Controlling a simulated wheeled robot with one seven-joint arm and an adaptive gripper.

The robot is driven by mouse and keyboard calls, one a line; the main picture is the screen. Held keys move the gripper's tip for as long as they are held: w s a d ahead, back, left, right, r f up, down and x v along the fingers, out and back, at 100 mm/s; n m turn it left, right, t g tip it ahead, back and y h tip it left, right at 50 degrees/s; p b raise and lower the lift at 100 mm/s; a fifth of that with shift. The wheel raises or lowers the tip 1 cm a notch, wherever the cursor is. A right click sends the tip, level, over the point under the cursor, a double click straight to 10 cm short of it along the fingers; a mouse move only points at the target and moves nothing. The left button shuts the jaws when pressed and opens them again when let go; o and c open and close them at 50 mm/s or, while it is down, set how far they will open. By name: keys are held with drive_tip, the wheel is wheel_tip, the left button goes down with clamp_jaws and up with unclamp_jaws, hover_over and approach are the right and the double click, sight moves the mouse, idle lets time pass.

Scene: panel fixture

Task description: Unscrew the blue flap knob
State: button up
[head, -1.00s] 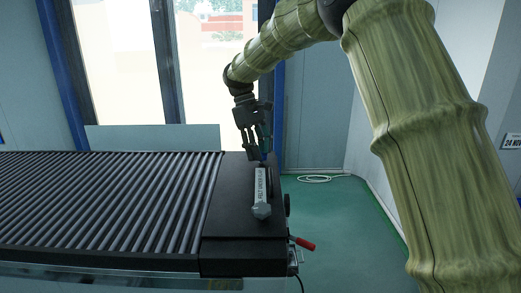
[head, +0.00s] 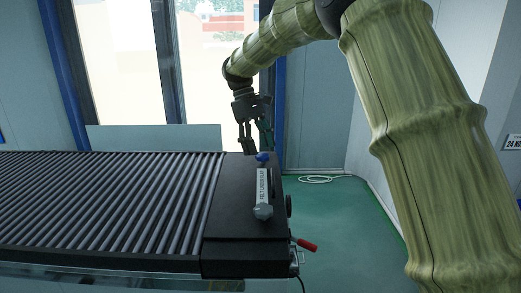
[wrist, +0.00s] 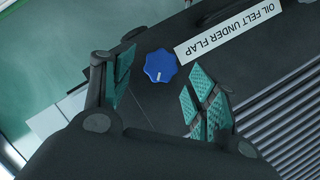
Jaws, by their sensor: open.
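The blue flap knob (head: 262,157) sits at the far end of the white label strip on the dark end panel. In the wrist view the blue knob (wrist: 160,66) is a scalloped disc with a small white mark, seen from above on the dark surface. My gripper (head: 257,146) is just above and behind the knob in the head view. In the wrist view my gripper (wrist: 163,82) has its teal-padded fingers spread, one on each side of the knob, with clear gaps. Nothing is held. Whether the knob is still threaded in cannot be seen.
A white label strip (head: 263,185) reads "OIL FELT UNDER FLAP" in the wrist view. A grey knob (head: 263,212) stands at its near end. A red-handled lever (head: 305,244) juts from the panel's right side. The roller bed (head: 110,205) lies left. Green floor is open at right.

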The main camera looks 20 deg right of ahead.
drive_tip(key=v, duration=1)
